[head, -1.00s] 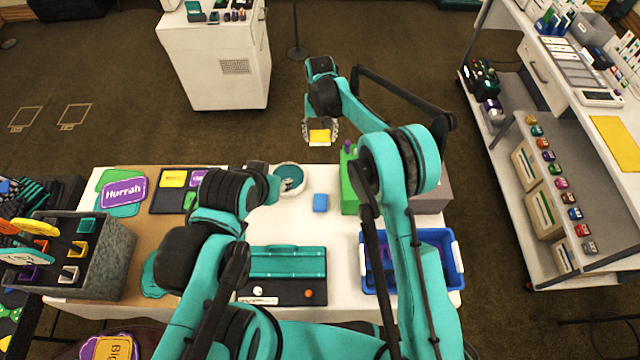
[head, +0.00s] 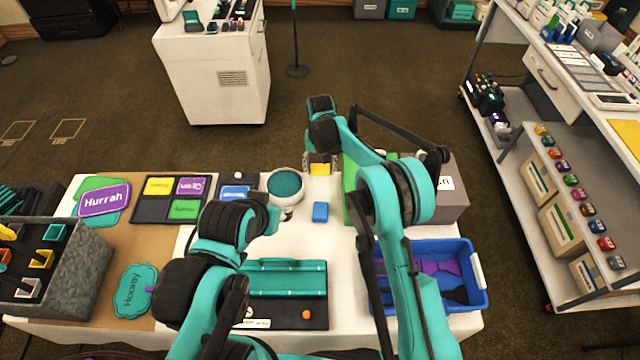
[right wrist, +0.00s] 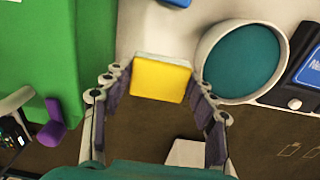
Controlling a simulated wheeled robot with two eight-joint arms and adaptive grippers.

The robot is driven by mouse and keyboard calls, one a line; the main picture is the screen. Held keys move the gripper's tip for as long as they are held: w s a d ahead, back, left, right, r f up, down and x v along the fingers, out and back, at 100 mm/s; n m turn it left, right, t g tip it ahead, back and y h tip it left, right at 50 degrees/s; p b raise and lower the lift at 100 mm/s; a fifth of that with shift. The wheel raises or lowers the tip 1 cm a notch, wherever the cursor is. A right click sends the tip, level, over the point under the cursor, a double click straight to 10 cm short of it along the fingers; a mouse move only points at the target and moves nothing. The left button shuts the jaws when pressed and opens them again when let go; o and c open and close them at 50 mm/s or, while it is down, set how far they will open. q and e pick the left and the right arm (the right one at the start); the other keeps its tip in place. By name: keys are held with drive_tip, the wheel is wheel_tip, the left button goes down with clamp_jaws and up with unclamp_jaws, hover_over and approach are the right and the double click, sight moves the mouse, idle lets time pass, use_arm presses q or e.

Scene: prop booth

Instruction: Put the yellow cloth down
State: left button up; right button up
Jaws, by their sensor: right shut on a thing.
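The yellow cloth (head: 319,170) is a small folded block with a pale edge. My right gripper (head: 320,163) is shut on it, with a finger on each side, at the table's far edge. In the right wrist view the cloth (right wrist: 160,79) sits between the fingertips of my right gripper (right wrist: 160,88), its yellow face showing. It overlaps the white tabletop's edge there; I cannot tell whether it touches the table.
The white table (head: 332,245) holds a blue block (head: 320,211), a white round container with teal inside (head: 285,185), a green box (head: 353,190), a teal case (head: 287,279) and a blue bin (head: 480,272). Bare white surface lies around the blue block.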

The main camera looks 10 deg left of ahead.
sight(320, 186)
wheel_tip(320, 186, down, 7)
drive_tip(key=shift+r+b, duration=0.2)
drive_tip(key=shift+b, duration=0.65)
drive_tip(key=shift+f, duration=0.15)
drive_tip(key=o, duration=0.9)
drive_tip(key=shift+o, duration=0.2)
